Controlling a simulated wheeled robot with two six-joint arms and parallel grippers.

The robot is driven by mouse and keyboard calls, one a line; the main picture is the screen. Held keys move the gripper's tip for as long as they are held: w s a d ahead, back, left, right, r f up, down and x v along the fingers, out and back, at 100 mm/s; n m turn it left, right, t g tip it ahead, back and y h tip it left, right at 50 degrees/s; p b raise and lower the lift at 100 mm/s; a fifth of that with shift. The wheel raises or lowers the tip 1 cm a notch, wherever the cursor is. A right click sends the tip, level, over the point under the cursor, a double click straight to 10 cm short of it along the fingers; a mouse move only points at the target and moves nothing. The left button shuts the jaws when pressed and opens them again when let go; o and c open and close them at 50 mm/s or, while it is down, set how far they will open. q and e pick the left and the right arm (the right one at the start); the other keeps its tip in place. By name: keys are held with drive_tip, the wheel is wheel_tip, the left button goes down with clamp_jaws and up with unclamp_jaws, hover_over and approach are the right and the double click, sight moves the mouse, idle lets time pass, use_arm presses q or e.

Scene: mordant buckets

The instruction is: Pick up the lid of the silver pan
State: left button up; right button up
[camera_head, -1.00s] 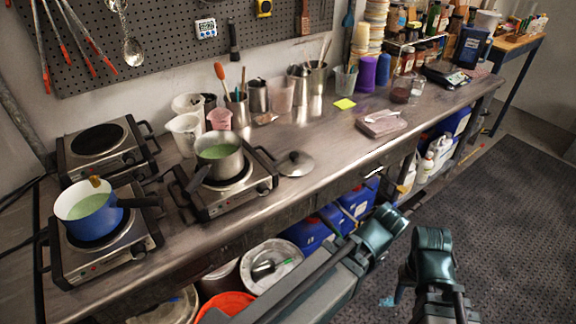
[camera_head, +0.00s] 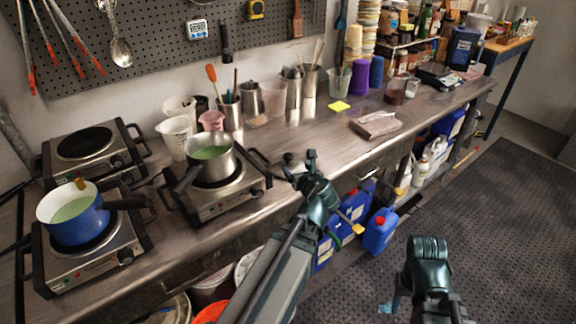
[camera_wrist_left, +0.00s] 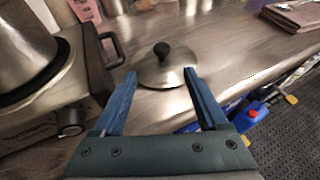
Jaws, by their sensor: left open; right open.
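The silver pan (camera_head: 210,158) holds green liquid and stands uncovered on the middle hot plate (camera_head: 228,192); part of it shows at the left of the left wrist view (camera_wrist_left: 22,45). Its round metal lid (camera_wrist_left: 166,70) with a black knob (camera_wrist_left: 161,50) lies on the bench right of the hot plate. My left gripper (camera_wrist_left: 160,78) is open, its blue fingers apart on either side of the lid's near part in the picture; I cannot tell whether they touch it. In the head view this gripper (camera_head: 296,166) mostly hides the lid.
A blue pan (camera_head: 75,222) stands on the front left hot plate (camera_head: 105,255). The hot plate's black side handle (camera_wrist_left: 112,48) is close left of my left gripper. A folded cloth (camera_head: 375,125) lies farther right. The bench (camera_head: 320,140) between is clear.

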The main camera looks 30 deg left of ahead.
sight(289, 157)
use_arm(q)
drive_tip(key=b+x, duration=0.3)
drive_tip(key=x, duration=0.4)
drive_tip(key=shift+w+a+f, duration=0.2)
drive_tip(key=shift+w+f, duration=0.05)
drive_tip(key=shift+w, duration=0.05)
drive_tip(key=shift+w+a+f, duration=0.1)
drive_tip(key=shift+w+a, duration=0.1)
drive_tip(key=shift+a, duration=0.1)
drive_tip(key=b+x, duration=0.1)
drive_tip(key=x, duration=0.4)
drive_tip(key=shift+w+b, duration=0.3)
drive_tip(key=shift+b, duration=0.1)
drive_tip(key=shift+s+r, duration=0.1)
drive_tip(key=shift+r, duration=0.1)
clamp_jaws()
